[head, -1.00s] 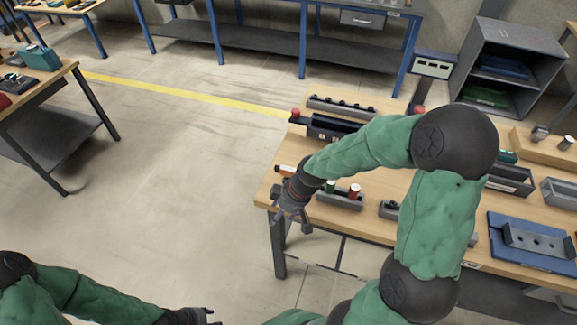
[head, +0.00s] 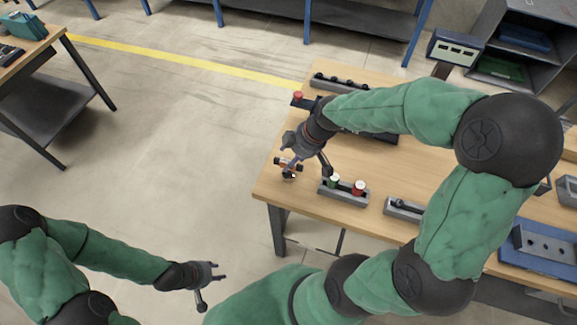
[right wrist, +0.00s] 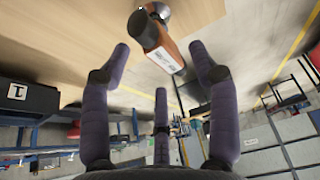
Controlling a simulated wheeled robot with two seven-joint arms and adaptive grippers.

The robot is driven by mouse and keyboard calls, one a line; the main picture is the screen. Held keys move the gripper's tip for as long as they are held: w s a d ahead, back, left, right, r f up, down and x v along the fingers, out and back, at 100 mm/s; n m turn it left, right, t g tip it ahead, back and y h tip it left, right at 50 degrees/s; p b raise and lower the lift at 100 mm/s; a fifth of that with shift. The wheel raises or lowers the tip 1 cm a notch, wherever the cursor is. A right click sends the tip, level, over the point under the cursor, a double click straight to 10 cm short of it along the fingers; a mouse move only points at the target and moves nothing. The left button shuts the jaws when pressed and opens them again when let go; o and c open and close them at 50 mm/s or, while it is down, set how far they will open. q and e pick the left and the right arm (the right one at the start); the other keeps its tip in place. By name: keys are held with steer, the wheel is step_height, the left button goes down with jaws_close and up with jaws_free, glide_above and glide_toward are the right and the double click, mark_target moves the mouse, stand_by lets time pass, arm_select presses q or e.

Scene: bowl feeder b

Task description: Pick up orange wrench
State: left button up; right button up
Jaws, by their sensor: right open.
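The orange wrench (head: 288,166) lies at the left edge of the wooden table and is small and partly covered by my right gripper (head: 287,156). In the right wrist view the orange wrench (right wrist: 166,50) shows an orange body, a white label and a dark head. It lies just beyond and between the fingertips of my right gripper (right wrist: 160,62), which is open and holds nothing. My left gripper (head: 216,281) is open and empty over the floor, left of the table.
A grey tray (head: 327,194) with a green and a red cylinder stands just right of the wrench. Another grey tray (head: 394,211) lies further right. A dark rack (head: 352,87) and a red button (head: 297,95) are behind. The floor left of the table is free.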

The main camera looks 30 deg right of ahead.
steer(key=b+x, duration=0.1)
steer(key=x, duration=0.4)
steer(key=shift+f, duration=0.15)
jaws_close()
